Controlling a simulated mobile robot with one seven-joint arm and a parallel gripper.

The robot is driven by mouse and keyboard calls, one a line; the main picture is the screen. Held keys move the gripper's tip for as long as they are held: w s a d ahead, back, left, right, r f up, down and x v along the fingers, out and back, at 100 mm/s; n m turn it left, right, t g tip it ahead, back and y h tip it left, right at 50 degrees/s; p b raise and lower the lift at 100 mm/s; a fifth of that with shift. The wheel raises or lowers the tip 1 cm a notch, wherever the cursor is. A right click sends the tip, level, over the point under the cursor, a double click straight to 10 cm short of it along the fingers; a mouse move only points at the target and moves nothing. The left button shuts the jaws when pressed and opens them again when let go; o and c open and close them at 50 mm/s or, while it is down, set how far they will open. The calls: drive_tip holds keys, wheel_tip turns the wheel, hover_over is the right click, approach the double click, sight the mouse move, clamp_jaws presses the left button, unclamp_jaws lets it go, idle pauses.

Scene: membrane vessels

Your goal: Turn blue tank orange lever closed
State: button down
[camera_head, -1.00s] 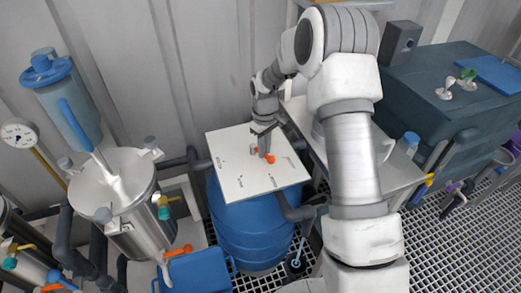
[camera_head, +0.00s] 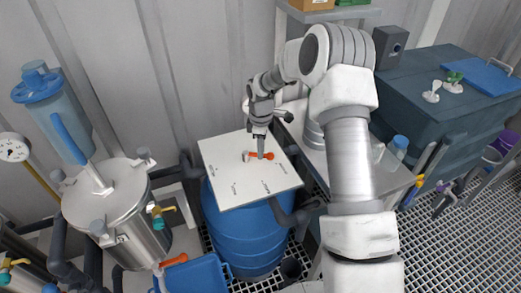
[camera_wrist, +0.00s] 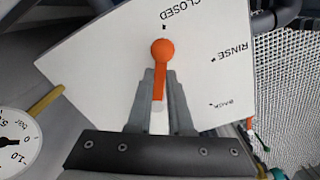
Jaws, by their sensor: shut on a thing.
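The blue tank (camera_head: 245,235) stands upright in the middle of the head view with a white label plate (camera_head: 222,180) on top. The orange lever (camera_head: 268,156) lies over the plate. In the wrist view the lever (camera_wrist: 159,52) has its rounded orange end at the tick just below the word CLOSED, in line with it. RINSE and a partly readable BACK label lie to its right on the plate (camera_wrist: 110,65). My gripper (camera_wrist: 158,78) is shut on the lever, one finger on each side of its shaft. In the head view my gripper (camera_head: 260,150) comes down from above.
A steel vessel (camera_head: 105,200) with a gauge (camera_head: 13,148) beside it stands left. A blue container (camera_head: 200,275) is at the lower front. A grey bench (camera_head: 400,178) and dark cabinet (camera_head: 440,95) stand right. Dark pipes run beside the tank.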

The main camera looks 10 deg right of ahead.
idle(0.4)
drive_tip(key=c, duration=0.8)
unclamp_jaws()
wheel_tip(320, 180, up, 18)
drive_tip(key=shift+f+p, duration=0.25)
drive_tip(key=shift+p, duration=0.3)
